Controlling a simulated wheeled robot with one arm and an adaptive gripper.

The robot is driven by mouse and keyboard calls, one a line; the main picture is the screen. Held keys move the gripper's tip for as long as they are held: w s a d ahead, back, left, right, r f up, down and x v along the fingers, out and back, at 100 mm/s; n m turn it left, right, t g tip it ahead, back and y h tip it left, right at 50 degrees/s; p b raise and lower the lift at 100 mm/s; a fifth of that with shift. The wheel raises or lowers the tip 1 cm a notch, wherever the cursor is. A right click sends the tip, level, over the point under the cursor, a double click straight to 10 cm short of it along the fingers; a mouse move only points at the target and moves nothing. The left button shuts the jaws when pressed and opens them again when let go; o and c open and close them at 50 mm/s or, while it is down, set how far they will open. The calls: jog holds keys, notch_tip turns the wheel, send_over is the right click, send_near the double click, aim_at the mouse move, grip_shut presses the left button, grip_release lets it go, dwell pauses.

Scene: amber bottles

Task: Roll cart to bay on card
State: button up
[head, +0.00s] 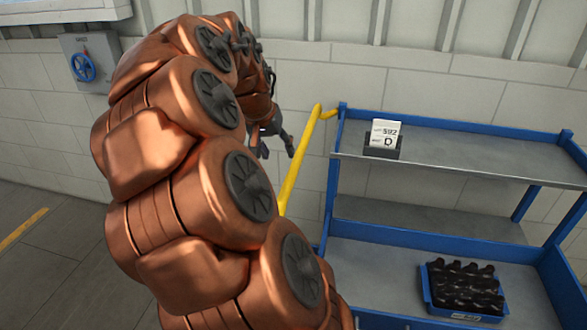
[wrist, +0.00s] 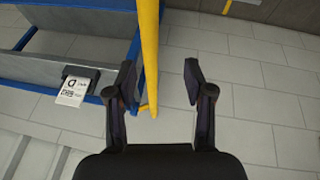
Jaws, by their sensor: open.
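The blue cart (head: 440,242) with grey shelves stands at the right in the head view. Its yellow handle (head: 300,160) rises on its left side. The card (head: 384,133) sits in a dark holder on the top shelf; I see a large letter, perhaps Q, but cannot read it surely. It also shows in the wrist view (wrist: 72,92). My gripper (wrist: 158,75) is open and empty. In the wrist view the yellow handle (wrist: 149,40) runs between the fingers, nearer the left one; its depth is unclear. In the head view my arm partly hides the gripper (head: 277,145).
A blue crate (head: 428,292) of dark bottles (head: 465,280) stands on the cart's lower shelf. A yellow floor line (head: 22,229) marks the left floor, which looks clear. A block wall stands behind.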

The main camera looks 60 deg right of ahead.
aim_at(294, 163)
jog(key=shift+m, duration=0.3)
jog(key=shift+s+d+f+p, duration=0.15)
jog(key=shift+d+f+p, duration=0.15)
jog(key=shift+d+f, duration=1.5)
jog(key=shift+s+d+f+p, duration=0.1)
jog(key=shift+d+f+p, duration=0.2)
jog(key=shift+d+f, duration=1.5)
jog(key=shift+a+f, duration=0.2)
jog(key=shift+a, duration=0.05)
grip_shut()
